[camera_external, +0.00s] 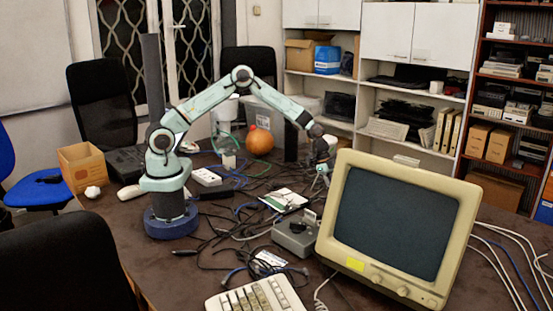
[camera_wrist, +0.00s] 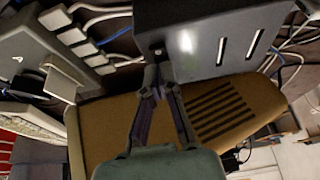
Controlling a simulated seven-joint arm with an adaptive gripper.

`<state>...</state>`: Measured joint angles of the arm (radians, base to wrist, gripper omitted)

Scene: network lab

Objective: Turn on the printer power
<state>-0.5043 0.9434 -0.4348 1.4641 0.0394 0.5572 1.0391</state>
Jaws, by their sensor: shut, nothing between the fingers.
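My gripper (camera_wrist: 158,78) is shut and empty in the wrist view. Its fingertips are at the lower edge of a grey box (camera_wrist: 207,42) with pale slots and a small dark spot near the tips. I cannot tell whether they touch it. In the external view my gripper (camera_external: 323,172) points down behind the monitor's upper left corner, partly hidden. No printer can be made out for certain, and I cannot tell whether the grey box is one. A grey device with a dark knob (camera_external: 297,235) sits left of the monitor.
A cream monitor (camera_external: 400,216) stands close to my gripper; its tan, vented casing (camera_wrist: 110,125) lies below the fingers in the wrist view. Cables (camera_external: 245,215) clutter the table. A keyboard (camera_external: 258,297), an orange round object (camera_external: 260,141) and a cardboard box (camera_external: 82,167) are also there.

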